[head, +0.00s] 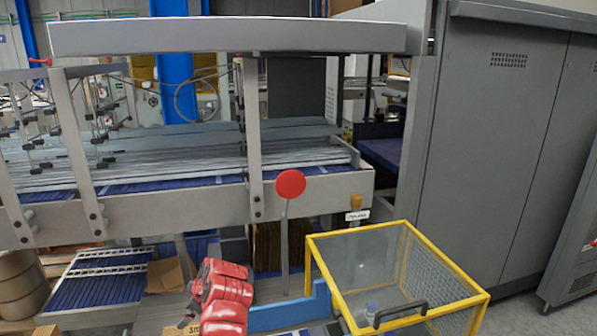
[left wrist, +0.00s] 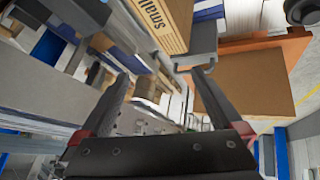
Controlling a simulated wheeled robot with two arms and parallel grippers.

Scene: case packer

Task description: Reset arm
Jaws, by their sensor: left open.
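A red round disc (head: 290,184) tops a thin grey upright rod (head: 285,250) in front of the machine's conveyor in the head view. The rod's foot is beside a blue block (head: 290,314). My red left arm part (head: 225,290) shows at the bottom, left of the rod and apart from it. In the left wrist view my left gripper (left wrist: 160,74) is open, its two dark fingers wide apart with nothing held between them. I cannot make out its fingertips in the head view. My right gripper does not show.
A yellow-framed clear guard (head: 310,262) with a black handle (head: 400,314) stands right of the rod. The conveyor's grey frame (head: 160,208) spans behind. A tall grey cabinet (head: 500,150) closes the right side. A cardboard box marked "small" (left wrist: 165,22) shows beyond the fingers.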

